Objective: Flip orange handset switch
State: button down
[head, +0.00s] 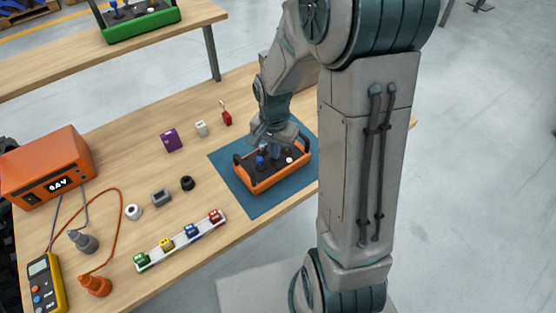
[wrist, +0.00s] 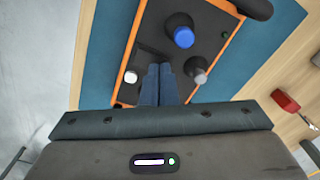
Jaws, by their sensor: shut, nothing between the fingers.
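The orange handset (head: 270,172) lies on a blue mat (head: 233,187) at the right of the near table. In the wrist view its dark top face with an orange rim (wrist: 118,63) shows from above. It bears a blue knob (wrist: 184,38), a grey stick (wrist: 197,73) and a white button (wrist: 130,77). My gripper (wrist: 160,84) is shut and empty, with its fingers over the top face between the white button and the grey stick. Whether the fingertips touch the handset I cannot tell. The switch is not clearly seen; the fingers may hide it.
A rail of coloured blocks (head: 178,243), a purple box (head: 171,140), a red padlock (head: 227,117) and an orange power supply (head: 45,165) stand on the table. A green handset (head: 140,24) sits on the back table. Bare mat surrounds the orange handset.

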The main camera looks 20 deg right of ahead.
jog(key=shift+f+b, duration=0.3)
jog(key=shift+f, duration=0.05)
jog(key=shift+r, duration=0.15)
jog(key=shift+r+p, duration=2.55)
jog(key=shift+r, duration=0.85)
jog(key=shift+r, duration=0.1)
jog(key=s+r+n+t, duration=0.3)
jog(key=s+r+n, duration=0.5)
jog(key=s+r, duration=0.6)
jog(key=shift+s+n, duration=0.3)
